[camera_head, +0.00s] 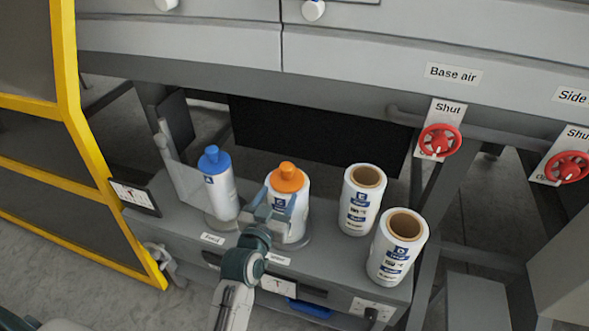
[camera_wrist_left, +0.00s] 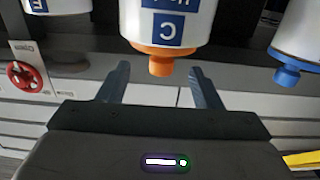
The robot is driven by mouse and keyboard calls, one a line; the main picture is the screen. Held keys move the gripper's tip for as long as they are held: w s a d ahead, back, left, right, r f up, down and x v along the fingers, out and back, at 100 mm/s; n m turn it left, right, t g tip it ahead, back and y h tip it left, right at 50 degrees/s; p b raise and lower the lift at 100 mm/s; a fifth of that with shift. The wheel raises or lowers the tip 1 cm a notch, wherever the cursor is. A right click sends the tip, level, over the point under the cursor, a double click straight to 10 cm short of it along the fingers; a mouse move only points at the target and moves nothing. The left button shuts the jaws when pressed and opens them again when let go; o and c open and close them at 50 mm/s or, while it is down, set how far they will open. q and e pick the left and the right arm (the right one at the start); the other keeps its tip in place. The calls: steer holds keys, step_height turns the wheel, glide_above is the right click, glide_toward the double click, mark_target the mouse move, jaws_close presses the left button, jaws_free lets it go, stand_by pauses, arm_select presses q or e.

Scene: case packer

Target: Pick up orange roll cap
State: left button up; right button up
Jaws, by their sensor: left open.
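The orange roll cap (camera_head: 287,178) sits on top of a white roll with blue print (camera_head: 297,222), which stands upright on the grey bench. My left gripper (camera_head: 276,205) is open in front of this roll, below the cap, and hides part of the roll. In the left wrist view, which looks upside down, the orange cap (camera_wrist_left: 154,58) shows between and beyond the two open fingers (camera_wrist_left: 157,80). I see no contact with the cap. My right gripper is not in view.
A roll with a blue cap (camera_head: 215,180) stands left of the orange-capped one. Two uncapped rolls (camera_head: 361,200) (camera_head: 398,247) stand to the right. Red valve wheels (camera_head: 440,140) are farther right. A yellow frame (camera_head: 85,140) stands at the left. The grey machine is behind.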

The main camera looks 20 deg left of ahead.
mark_target(285, 174)
arm_select(q)
steer(key=shift+w+r, duration=0.35)
steer(key=shift+r, duration=0.25)
steer(key=shift+w+r, duration=0.3)
steer(key=shift+r, duration=0.25)
steer(key=w+p, duration=0.1)
steer(key=w, duration=0.2)
steer(key=shift+w+f, duration=0.1)
steer(key=shift+w, duration=0.5)
steer(key=shift+w+p, duration=0.35)
steer(key=w, duration=0.1)
steer(key=w+p, duration=0.1)
steer(key=w, duration=0.1)
steer(key=shift+w+r, duration=0.25)
steer(key=shift+w+f+p, duration=0.1)
steer(key=shift+w+p, duration=0.2)
steer(key=shift+w, duration=0.1)
steer(key=shift+w+f, duration=0.1)
steer(key=c, duration=1)
steer(key=shift+c, duration=0.6)
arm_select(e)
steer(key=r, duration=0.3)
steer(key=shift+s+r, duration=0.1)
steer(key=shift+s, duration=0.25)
